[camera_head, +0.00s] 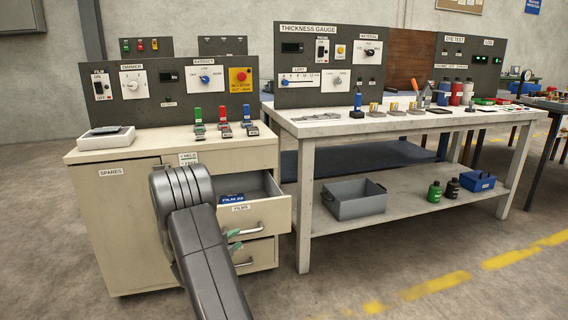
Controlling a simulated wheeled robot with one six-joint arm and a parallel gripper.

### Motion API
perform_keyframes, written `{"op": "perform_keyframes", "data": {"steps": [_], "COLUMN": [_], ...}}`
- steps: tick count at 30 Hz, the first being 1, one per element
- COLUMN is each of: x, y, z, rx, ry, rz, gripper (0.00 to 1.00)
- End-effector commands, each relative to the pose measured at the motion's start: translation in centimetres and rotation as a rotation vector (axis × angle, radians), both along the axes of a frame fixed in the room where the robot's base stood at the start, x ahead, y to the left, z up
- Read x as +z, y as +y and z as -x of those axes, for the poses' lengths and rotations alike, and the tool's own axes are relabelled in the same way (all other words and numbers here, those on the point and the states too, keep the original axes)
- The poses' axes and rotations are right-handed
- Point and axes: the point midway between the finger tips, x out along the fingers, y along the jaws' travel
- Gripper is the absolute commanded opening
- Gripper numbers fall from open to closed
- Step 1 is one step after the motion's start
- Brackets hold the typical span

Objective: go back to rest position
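My dark grey arm reaches up from the bottom of the head view and bends in front of the cream cabinet (125,225). My gripper (234,240) is mostly hidden behind the arm. Only two small pale green tips show, set apart, with nothing seen between them. They are in front of the drawer fronts, near the handles; I cannot tell whether they touch. The upper drawer (270,212), labelled FILMS, stands pulled open. A blue box marked FILM (231,198) lies in it. No flanged spool can be made out.
A grey workbench (405,122) stands to the right, with a grey bin (355,199), bottles and a blue box (477,181) on its lower shelf. Several small coloured items and a white tray (106,137) sit on the cabinet top. The floor in front of the bench is clear.

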Motion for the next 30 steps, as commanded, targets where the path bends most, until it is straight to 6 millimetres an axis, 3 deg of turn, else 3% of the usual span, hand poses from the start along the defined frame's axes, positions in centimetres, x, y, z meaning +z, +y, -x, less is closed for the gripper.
{"op": "perform_keyframes", "data": {"steps": [6, 12, 30], "x": [-0.7, -0.9, -0.5], "y": [-2.0, -3.0, -3.4], "z": [-3.6, -5.6, -5.9], "rx": [-0.002, -0.001, -0.001], "ry": [-0.002, -0.001, -0.003], "rz": [-0.001, 0.001, 0.003], "gripper": [0.36, 0.36, 0.36]}}
